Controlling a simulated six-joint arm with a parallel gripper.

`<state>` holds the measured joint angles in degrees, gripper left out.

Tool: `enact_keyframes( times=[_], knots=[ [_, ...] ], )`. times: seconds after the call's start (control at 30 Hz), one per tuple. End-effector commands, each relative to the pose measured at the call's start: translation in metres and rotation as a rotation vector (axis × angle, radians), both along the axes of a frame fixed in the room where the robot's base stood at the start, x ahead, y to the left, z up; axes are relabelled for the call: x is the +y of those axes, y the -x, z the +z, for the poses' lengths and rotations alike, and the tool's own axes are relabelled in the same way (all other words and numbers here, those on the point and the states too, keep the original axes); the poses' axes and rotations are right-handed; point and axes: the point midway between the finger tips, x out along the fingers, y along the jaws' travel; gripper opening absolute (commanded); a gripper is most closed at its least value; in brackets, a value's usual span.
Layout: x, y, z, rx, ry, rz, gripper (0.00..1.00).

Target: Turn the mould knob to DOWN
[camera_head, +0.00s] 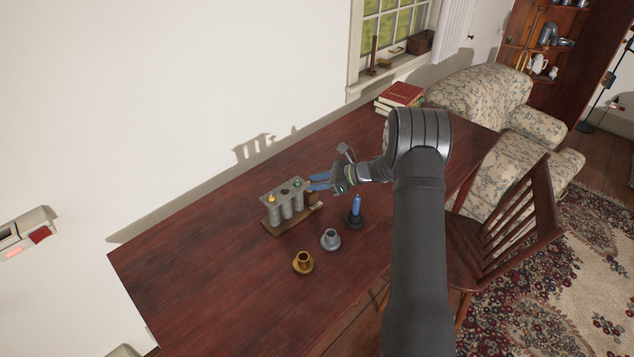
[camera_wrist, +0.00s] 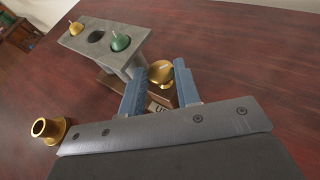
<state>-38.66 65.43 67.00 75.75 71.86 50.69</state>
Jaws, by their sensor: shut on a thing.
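The grey mould (camera_head: 286,207) stands on a wooden base on the table, with a yellow-topped and a green-topped candle in its top plate. It also shows in the wrist view (camera_wrist: 85,40), with an empty dark hole between the two. My gripper (camera_head: 309,182) is at the mould's right end. In the wrist view its blue fingers (camera_wrist: 160,70) are shut on the round brass knob (camera_wrist: 160,73), one on each side. The knob's pointing direction is not clear.
In front of the mould stand a brass candlestick (camera_head: 303,263), a pewter candlestick (camera_head: 330,240) and a blue candle (camera_head: 356,205) in a dark holder. Red books (camera_head: 403,93) lie at the table's far end. The table's left part is clear.

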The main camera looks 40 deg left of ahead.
Motion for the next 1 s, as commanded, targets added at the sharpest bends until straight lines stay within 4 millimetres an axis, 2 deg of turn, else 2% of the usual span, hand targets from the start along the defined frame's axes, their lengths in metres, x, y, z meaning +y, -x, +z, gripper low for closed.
enact_keyframes(
  times=[0.27,0.7,1.0],
  knots=[
    [0.002,-0.003,-0.001,0.000,0.000,0.107,0.07],
    [0.009,-0.008,-0.001,-0.001,0.001,0.440,0.07],
    [0.012,-0.009,-0.001,-0.001,0.001,0.591,0.07]
  ],
)
